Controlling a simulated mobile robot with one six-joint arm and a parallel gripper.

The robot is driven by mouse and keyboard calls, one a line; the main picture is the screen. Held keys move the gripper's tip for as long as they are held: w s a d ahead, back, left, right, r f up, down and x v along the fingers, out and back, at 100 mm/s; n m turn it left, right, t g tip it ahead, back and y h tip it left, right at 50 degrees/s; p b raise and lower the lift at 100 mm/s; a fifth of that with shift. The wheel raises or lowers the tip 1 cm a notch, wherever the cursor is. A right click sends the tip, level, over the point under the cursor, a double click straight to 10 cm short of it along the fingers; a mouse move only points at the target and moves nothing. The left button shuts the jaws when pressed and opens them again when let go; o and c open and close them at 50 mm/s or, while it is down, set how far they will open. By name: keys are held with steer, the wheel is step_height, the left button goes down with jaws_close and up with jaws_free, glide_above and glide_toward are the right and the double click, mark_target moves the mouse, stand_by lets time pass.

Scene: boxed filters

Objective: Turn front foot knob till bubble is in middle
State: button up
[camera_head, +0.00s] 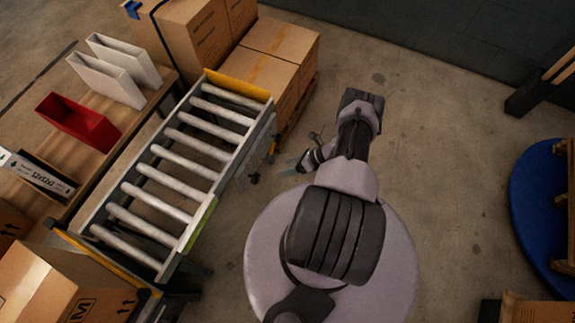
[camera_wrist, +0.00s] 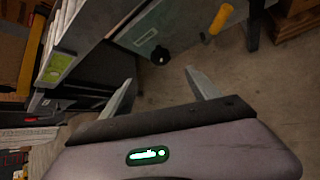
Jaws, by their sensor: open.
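A roller conveyor (camera_head: 170,175) stands at left in the head view, its side rail facing my arm. A small black knob (camera_wrist: 160,55) shows below a grey plate in the wrist view, ahead of my fingertips. It appears as a small dark shape (camera_head: 254,177) beside the conveyor in the head view. My gripper (camera_wrist: 158,75) is open and empty, its two fingers spread with the knob beyond the gap, apart from it. In the head view, my gripper (camera_head: 284,166) is right of the knob. A yellow-green patch (camera_wrist: 58,66) sits on the rail; no bubble can be made out.
A yellow handle (camera_wrist: 221,18) hangs right of the knob in the wrist view. Cardboard boxes (camera_head: 280,60) stand behind the conveyor. A wooden bench (camera_head: 62,140) with a red bin (camera_head: 78,122) is at left. The floor (camera_head: 450,160) right of my arm is clear.

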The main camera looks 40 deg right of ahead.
mark_target(257, 179)
steer(key=s+a+f+n+g+h+p, duration=0.1)
steer(key=s+a+n+g+h+p, duration=0.15)
steer(key=s+n+g, duration=0.4)
steer(key=s+a+f+n+g+h+p, duration=0.15)
steer(key=s+n+p, duration=0.25)
steer(key=n, duration=0.6)
steer(key=w+a+r+n+t+h+p, duration=0.2)
steer(key=w+a+r+n+t, duration=0.3)
steer(key=n, duration=0.6)
steer(key=w+a+r+n+h+p, duration=0.1)
steer(key=w+r+n+p, duration=0.15)
steer(key=w+n, duration=0.7)
steer(key=shift+n, duration=0.9)
steer(key=b+x, duration=0.3)
steer(key=x, duration=0.2)
steer(key=b+x, duration=0.3)
steer(key=x, duration=0.2)
steer(key=s+b+x, duration=0.1)
steer(key=b+x, duration=0.2)
steer(key=x, duration=0.2)
steer(key=shift+d+f, duration=0.3)
steer(key=shift+w+f, duration=0.15)
steer(key=shift+f, duration=0.1)
